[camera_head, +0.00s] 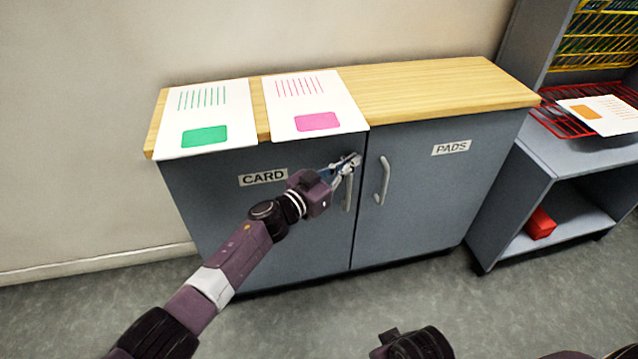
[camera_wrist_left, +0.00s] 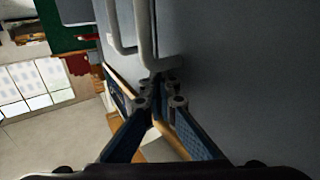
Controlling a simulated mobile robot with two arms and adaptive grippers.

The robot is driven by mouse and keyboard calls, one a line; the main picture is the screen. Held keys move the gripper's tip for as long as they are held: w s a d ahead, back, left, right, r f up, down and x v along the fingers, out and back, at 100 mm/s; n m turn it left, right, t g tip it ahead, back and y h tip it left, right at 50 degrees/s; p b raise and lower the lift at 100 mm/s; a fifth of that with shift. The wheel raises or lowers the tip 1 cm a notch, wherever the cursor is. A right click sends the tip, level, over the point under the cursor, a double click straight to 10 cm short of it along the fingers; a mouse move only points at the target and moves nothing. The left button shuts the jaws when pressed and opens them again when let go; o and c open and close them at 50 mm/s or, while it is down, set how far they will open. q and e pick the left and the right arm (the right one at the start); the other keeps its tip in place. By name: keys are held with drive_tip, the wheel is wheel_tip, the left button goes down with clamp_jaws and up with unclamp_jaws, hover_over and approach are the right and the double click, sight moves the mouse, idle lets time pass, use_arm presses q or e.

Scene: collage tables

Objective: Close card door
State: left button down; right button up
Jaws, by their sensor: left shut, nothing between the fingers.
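The card door (camera_head: 250,215) is the left grey door of the low cabinet and bears a CARD label (camera_head: 263,177). It looks flush or nearly flush with the pads door; I cannot tell if a small gap is left. Its pale handle (camera_head: 347,192) is upright near the middle seam. My left gripper (camera_head: 354,160) is shut and empty at the top of this handle, in front of the door. In the left wrist view its fingertips (camera_wrist_left: 162,92) are together close to the end of a handle (camera_wrist_left: 144,35); contact is unclear. My right gripper is out of view.
The pads door (camera_head: 430,185), with its own handle (camera_head: 383,181), is right of the seam. Two printed sheets (camera_head: 206,115) (camera_head: 312,103) overhang the wooden top's (camera_head: 430,85) front edge. A grey shelf unit (camera_head: 545,160) stands at the right. The floor in front is clear.

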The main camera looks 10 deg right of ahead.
use_arm(q)
drive_tip(key=v, duration=1)
drive_tip(key=shift+s+f, duration=0.25)
